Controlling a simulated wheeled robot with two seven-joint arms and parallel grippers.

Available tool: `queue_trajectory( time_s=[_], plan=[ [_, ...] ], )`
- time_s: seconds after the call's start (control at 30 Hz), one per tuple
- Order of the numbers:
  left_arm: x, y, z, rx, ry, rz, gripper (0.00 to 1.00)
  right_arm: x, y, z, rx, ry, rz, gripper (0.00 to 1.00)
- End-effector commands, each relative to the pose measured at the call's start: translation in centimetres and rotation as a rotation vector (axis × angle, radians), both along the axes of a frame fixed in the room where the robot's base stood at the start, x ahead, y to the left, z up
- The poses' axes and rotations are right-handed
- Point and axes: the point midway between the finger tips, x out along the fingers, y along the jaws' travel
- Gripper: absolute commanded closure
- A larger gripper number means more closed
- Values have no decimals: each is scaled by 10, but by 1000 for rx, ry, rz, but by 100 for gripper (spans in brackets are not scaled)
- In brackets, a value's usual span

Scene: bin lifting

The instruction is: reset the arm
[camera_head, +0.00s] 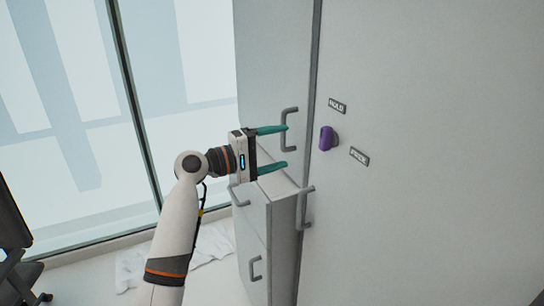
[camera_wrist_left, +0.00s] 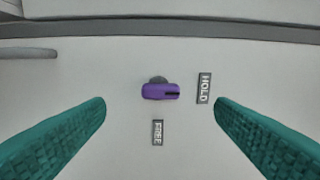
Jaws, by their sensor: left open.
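My left gripper (camera_head: 286,146) reaches in from the left in the head view, in front of the grey cabinet. Its two teal fingers are spread open with nothing between them. In the left wrist view the fingers (camera_wrist_left: 160,105) stand at either side. A purple knob (camera_head: 326,138) sits on the pale panel to the right of the fingertips, apart from them. The knob (camera_wrist_left: 160,91) shows between the fingers in the wrist view. Labels reading HOLD (camera_head: 338,106) and FREE (camera_head: 360,156) are beside it. My right gripper is not in view.
A grey cabinet (camera_head: 270,60) with bar handles (camera_head: 289,130) stands behind the gripper. A lower drawer unit (camera_head: 284,240) is below it. A large window (camera_head: 70,110) is at left, with a dark chair (camera_head: 15,240) at the left edge. The panel's right side is clear.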

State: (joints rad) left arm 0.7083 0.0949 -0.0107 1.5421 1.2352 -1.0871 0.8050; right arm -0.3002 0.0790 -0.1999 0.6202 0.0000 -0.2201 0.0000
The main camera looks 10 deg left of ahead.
Motion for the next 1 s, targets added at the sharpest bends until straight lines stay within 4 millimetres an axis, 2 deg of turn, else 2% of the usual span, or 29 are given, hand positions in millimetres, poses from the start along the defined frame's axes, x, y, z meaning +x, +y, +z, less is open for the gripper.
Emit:
queue_trajectory(
  time_s=[0.13,0.43,0.5,0.57,0.67,0.77,0.8,0.83,1.0],
  plan=[
    [-6,7,0,0,0,-1,22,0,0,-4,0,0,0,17],
    [-6,8,0,-1,1,-1,22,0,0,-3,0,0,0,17],
    [-4,9,-6,5,7,6,22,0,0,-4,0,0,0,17],
    [0,10,-21,19,22,24,22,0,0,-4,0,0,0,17],
    [10,15,-69,67,69,76,22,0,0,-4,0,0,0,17],
    [18,23,-140,154,130,146,22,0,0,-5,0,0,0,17],
    [18,27,-171,196,154,172,22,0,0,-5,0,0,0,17],
    [17,30,-194,229,170,190,22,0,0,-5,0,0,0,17],
    [-6,48,-322,437,258,256,22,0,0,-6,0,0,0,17]
  ],
)
